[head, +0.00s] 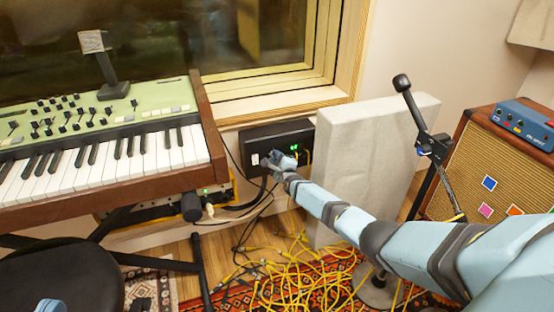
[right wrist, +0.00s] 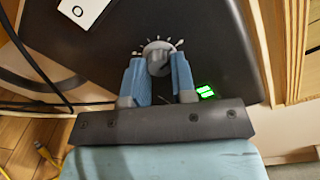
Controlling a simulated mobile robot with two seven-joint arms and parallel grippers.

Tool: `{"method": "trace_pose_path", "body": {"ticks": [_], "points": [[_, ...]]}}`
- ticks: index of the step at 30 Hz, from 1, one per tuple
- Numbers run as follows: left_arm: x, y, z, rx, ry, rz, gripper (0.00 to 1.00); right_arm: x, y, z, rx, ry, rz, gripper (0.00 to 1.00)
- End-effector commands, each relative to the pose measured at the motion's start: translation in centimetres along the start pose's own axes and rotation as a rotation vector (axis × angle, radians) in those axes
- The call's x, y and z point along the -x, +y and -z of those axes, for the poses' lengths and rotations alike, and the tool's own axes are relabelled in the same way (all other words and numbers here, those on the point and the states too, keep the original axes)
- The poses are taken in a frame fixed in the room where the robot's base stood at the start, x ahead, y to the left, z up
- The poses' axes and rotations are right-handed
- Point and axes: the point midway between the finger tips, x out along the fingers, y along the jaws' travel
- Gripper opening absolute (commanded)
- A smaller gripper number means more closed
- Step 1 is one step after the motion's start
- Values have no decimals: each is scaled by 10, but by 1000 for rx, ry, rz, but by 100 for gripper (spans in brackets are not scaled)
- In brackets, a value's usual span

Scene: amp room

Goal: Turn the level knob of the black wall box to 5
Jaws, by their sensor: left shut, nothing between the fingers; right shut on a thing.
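The black wall box (head: 262,139) is mounted low on the wall under the window. Its level knob (right wrist: 158,60) is a small grey round knob inside a ring of white tick marks. My right gripper (head: 281,158) reaches the front of the box. In the right wrist view, its two blue fingers (right wrist: 158,78) stand on either side of the knob, shut on it. The knob's pointer and the numbers cannot be read. A small blue piece of my left gripper (head: 48,306) shows at the bottom left edge of the head view, far from the box.
A green keyboard (head: 100,130) on a stand is left of the box. A pale panel (head: 375,135) and a microphone stand (head: 428,150) are to its right, with an amplifier (head: 490,165) beyond. Yellow cables (head: 300,275) cover the floor. A green light (right wrist: 205,91) glows beside the gripper.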

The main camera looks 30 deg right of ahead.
Motion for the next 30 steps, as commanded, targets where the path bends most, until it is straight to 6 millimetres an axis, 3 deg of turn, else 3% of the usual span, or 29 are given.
{"method": "trace_pose_path", "body": {"ticks": [9, 24, 25, 28, 30], "points": [[0, 0, 0, 0, 1, 0, 0, 0, 1, 0, -103, -4, -1, 1], [-1, 1, 3, 13, 9, 6, 0, 0, 1, -1, -119, -5, -1, 1], [-1, 1, 3, 13, 9, 6, 0, 0, 1, -1, -119, -5, -1, 29], [-1, 0, 3, 12, 9, 6, 0, 0, 1, -1, -118, -5, 0, 50], [-1, 0, 3, 11, 8, 5, 0, 0, 1, -1, -118, -5, 0, 50]]}}
